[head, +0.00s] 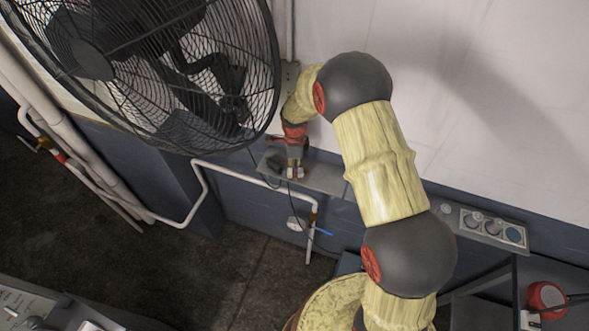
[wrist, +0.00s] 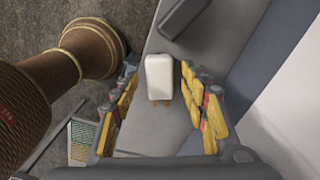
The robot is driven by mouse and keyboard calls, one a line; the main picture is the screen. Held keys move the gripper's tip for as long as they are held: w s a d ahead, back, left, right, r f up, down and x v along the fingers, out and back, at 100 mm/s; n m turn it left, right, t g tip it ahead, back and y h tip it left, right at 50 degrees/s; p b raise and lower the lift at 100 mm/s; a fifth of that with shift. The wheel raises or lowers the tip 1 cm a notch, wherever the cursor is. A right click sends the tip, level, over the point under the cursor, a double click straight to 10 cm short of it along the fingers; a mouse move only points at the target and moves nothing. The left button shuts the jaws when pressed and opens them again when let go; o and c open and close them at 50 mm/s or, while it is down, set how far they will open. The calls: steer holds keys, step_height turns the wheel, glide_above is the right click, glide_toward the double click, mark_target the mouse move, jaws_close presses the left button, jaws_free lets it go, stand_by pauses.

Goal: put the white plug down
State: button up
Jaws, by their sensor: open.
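The white plug (wrist: 160,77) is a small rounded block with metal pins. In the wrist view it lies on the grey ledge (wrist: 160,132) between the spread fingers of my gripper (wrist: 165,104), with a visible gap on each side. My gripper is open and no finger appears to touch the plug. In the head view my gripper (head: 294,168) points down at the narrow ledge (head: 325,179) along the wall. The plug (head: 296,173) is small there and partly covered by my fingers.
A large caged fan (head: 150,65) stands close left of my gripper. A thin dark cable hangs near the ledge, and a white pipe (head: 250,171) runs below it. A dark grey block (wrist: 186,16) lies beyond the plug.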

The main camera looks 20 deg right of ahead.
step_height(320, 180, up, 11)
steer(key=b, duration=0.2)
steer(key=shift+r, duration=0.15)
stand_by(0.5)
